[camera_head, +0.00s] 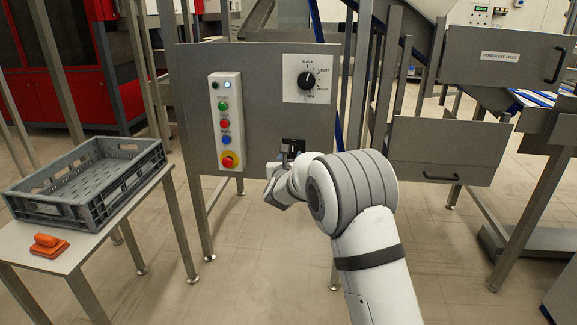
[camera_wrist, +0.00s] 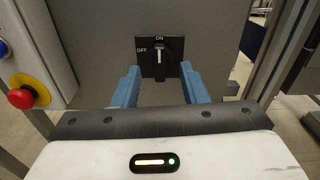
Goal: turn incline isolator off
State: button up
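The isolator (camera_wrist: 160,60) is a black square plate with a rotary knob in the wrist view. ON is marked at the top and OFF at the left. The knob's pale pointer is upright, at ON. My gripper (camera_wrist: 161,78) is open, with one blue finger to the left and one to the right of the knob, apart from it and with nothing between them. In the head view the isolator (camera_head: 293,145) shows on the lower grey panel, partly hidden by my gripper (camera_head: 277,166) and wrist.
A button box (camera_head: 226,122) with a red-and-yellow emergency stop (camera_head: 229,160) is left of the isolator. A black dial (camera_head: 307,80) sits above it. A grey crate (camera_head: 88,180) and an orange object (camera_head: 47,246) lie on the table at left. Grey drawer-like boxes (camera_head: 440,150) are at right.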

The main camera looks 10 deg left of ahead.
aim_at(293, 147)
jog(key=shift+m, duration=0.5)
jog(key=w, duration=0.5)
jog(key=w+f+b, duration=0.1)
jog(key=w, duration=0.2)
jog(key=shift+c, duration=0.5)
